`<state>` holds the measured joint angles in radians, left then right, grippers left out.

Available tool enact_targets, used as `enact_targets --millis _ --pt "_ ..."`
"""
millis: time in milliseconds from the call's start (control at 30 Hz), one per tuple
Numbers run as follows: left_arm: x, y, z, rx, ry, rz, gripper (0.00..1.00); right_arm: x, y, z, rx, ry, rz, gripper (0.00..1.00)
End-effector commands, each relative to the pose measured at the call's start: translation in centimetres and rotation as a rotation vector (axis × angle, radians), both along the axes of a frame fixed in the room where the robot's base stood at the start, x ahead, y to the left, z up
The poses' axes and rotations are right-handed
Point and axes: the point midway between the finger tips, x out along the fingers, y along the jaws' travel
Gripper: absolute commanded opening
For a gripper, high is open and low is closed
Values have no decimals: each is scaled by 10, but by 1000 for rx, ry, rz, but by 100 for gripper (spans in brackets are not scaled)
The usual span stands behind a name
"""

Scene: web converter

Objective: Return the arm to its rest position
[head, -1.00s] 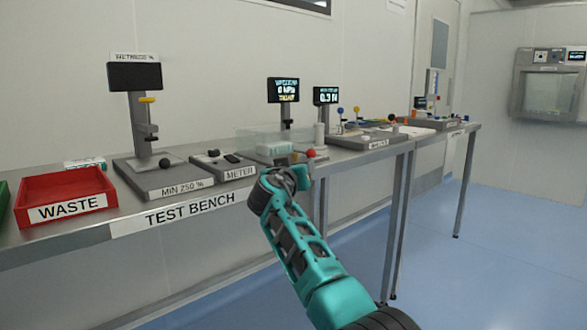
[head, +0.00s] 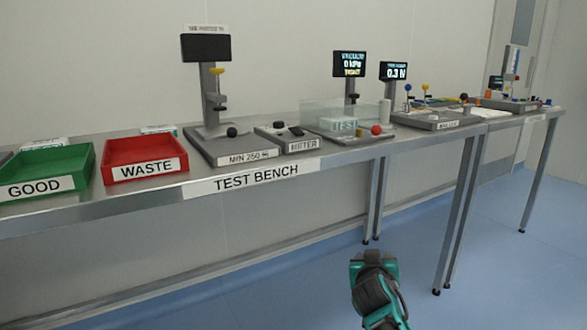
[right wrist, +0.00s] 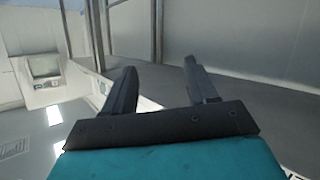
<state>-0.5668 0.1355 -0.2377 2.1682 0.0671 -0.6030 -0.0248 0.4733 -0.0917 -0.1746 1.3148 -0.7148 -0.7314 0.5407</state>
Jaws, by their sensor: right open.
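My right arm, teal and black, comes in from the bottom of the head view. My right gripper (head: 373,262) is in front of the test bench (head: 330,168), lower than its top and over the blue floor. In the right wrist view the right gripper (right wrist: 162,85) has its two dark fingers spread apart with nothing between them. It touches nothing that I can see. My left gripper is not in view.
On the bench stand a green GOOD tray (head: 45,187), a red WASTE tray (head: 143,168), a tester stand (head: 215,118), a meter (head: 290,136) and a clear box (head: 340,118). Bench legs (head: 458,215) stand behind and right of my gripper. The floor (head: 500,280) at the right is clear.

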Motion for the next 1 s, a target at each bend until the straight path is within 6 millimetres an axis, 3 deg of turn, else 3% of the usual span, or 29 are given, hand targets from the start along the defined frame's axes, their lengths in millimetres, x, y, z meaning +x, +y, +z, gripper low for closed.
enact_targets --millis 33,200,400,600,800,1000 --pt "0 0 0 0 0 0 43 -22 -1 -25 10 33 26 57" --pt "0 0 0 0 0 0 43 -95 5 -81 53 115 132 57" --pt "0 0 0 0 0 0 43 -189 21 -116 115 191 271 57" --pt "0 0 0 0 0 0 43 -267 39 -121 178 236 389 57" --pt "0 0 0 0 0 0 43 -327 56 -110 243 263 484 57" --pt "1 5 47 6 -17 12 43 -329 49 -72 232 261 468 57"
